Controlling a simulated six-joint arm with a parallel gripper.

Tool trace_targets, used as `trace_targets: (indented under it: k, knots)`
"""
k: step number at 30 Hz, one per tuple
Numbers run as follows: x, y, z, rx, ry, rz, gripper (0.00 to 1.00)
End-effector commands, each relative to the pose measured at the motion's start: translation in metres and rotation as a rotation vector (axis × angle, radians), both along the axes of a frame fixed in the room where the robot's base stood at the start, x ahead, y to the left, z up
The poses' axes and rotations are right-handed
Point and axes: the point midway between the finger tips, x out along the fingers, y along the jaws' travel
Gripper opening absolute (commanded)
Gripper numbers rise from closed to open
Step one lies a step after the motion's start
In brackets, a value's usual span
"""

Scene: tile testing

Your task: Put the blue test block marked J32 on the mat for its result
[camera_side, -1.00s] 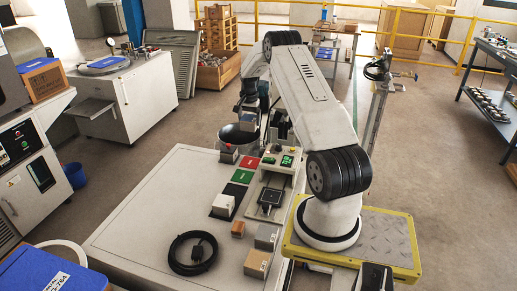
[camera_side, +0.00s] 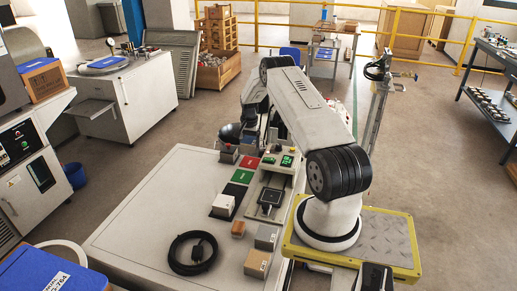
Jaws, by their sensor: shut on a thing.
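The red mat (camera_side: 249,161) and the green mat (camera_side: 242,176) lie bare at the far part of the white table. A dark mat (camera_side: 232,196) in front of them is partly under a pale block (camera_side: 223,205). My gripper (camera_side: 250,131) is beyond the table's far end, beside the black bin, small and dark and largely hidden by my arm. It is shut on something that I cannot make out. I see no blue block marked J32 in the open. The test device (camera_side: 287,160) has a lit green display, and its dark plate (camera_side: 270,198) looks empty.
A black bin (camera_side: 231,133) stands at the table's far end.

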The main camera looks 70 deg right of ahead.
Motion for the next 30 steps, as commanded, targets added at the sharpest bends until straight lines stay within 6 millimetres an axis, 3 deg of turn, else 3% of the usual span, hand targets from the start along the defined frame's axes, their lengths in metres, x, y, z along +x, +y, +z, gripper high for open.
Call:
trace_targets:
  k: [21,30]
  knots:
    - [0.000,0.000,-0.049,-0.001,-0.001,0.000,0.00]
    - [0.000,-0.001,-0.060,-0.002,-0.001,0.000,0.00]
